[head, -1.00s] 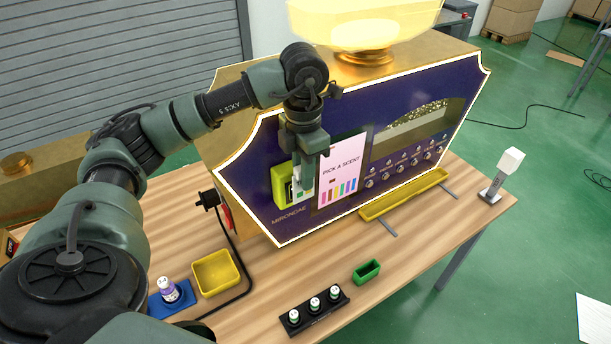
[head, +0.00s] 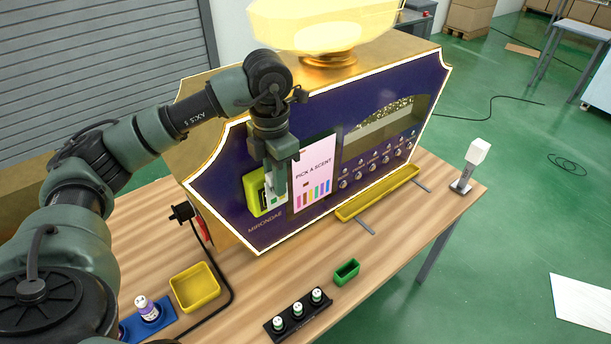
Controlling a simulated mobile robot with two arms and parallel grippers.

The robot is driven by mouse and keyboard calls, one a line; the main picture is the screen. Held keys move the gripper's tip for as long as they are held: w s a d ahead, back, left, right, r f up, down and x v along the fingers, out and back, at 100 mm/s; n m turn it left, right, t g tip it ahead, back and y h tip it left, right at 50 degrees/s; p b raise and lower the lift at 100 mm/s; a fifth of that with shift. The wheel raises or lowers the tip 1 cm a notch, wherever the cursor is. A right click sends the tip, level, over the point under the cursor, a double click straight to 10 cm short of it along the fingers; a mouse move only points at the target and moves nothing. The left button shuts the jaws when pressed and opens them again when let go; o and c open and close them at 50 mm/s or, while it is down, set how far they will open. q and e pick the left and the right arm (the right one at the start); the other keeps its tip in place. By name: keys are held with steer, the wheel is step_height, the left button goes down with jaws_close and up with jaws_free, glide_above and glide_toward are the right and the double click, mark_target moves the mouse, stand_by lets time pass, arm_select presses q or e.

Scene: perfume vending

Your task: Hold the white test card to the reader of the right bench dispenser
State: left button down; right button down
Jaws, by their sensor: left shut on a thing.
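The purple and gold dispenser (head: 300,127) stands on the wooden bench, with a "PICK A SCENT" screen on its front. Its yellow-green framed reader (head: 251,193) is left of the screen. My left gripper (head: 276,182) points down in front of the reader and is shut on the white test card (head: 271,201). The card is small and mostly hidden by the fingers. It overlaps the reader in this view; whether it touches the reader I cannot tell. My right gripper is not in view.
The bench holds a yellow bin (head: 195,288), a bottle on a blue stand (head: 148,310), a black rack of small bottles (head: 298,314), a green box (head: 346,272) and a white-topped stand (head: 470,166). A yellow tray (head: 378,193) juts out below the dispenser front.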

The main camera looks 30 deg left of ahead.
arm_select(q)
steer(key=s+d, duration=0.3)
steer(key=d, duration=0.6)
steer(key=shift+s+d+p, duration=0.15)
steer(key=shift+s+p, duration=0.15)
steer(key=shift+s, duration=0.1)
stand_by(0.5)
